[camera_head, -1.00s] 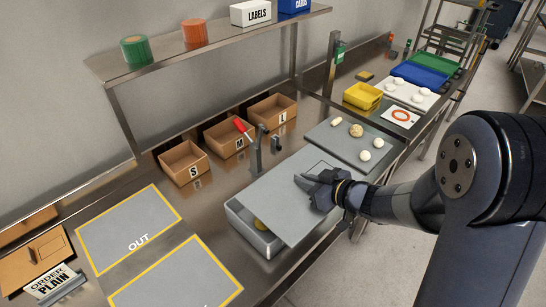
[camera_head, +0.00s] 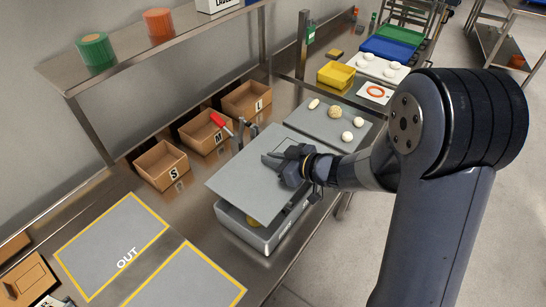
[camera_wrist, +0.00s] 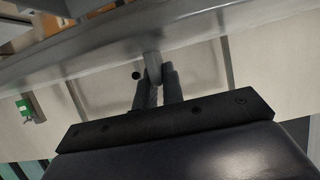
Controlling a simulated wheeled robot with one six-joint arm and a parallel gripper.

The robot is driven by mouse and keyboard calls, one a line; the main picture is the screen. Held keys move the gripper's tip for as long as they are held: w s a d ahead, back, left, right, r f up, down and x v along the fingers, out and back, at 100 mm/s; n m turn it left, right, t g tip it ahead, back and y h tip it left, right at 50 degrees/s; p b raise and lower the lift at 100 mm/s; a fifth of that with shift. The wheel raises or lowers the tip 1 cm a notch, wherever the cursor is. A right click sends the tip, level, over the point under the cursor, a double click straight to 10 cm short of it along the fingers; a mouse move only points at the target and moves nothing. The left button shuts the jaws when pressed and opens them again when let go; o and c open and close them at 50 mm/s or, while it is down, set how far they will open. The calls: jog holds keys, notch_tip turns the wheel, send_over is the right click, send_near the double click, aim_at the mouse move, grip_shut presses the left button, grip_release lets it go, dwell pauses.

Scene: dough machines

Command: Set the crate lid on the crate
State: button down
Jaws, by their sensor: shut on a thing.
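The crate lid (camera_head: 240,187) is a flat grey plate. My gripper (camera_head: 284,164) is shut on it near its right side. The lid hangs over the grey crate (camera_head: 241,231), slightly turned and apparently tilted, with a gap showing between lid and crate along the front and right. Part of a yellow item (camera_head: 253,220) shows inside the crate; the rest of the inside is hidden under the lid. In the wrist view the two fingers (camera_wrist: 158,80) close on a small grey upright part; how it joins the lid is unclear there.
A red-handled lever (camera_head: 221,124) stands close behind the lid. Cardboard boxes S (camera_head: 160,178), M and L line the back. A grey tray with dough balls (camera_head: 312,124) lies right of the crate. The OUT mat (camera_head: 105,240) at left is clear.

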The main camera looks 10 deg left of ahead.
jog(key=shift+f+b, duration=2.65)
jog(key=shift+f, duration=0.85)
jog(key=shift+f+b, duration=0.9)
jog(key=shift+f, duration=0.6)
jog(key=c, duration=1.5)
grip_release()
jog(key=shift+o, duration=0.2)
jog(key=shift+d, duration=0.1)
jog(key=v, duration=1)
jog(key=shift+s+d, duration=0.25)
jog(key=shift+d, duration=0.05)
jog(key=shift+r, duration=0.1)
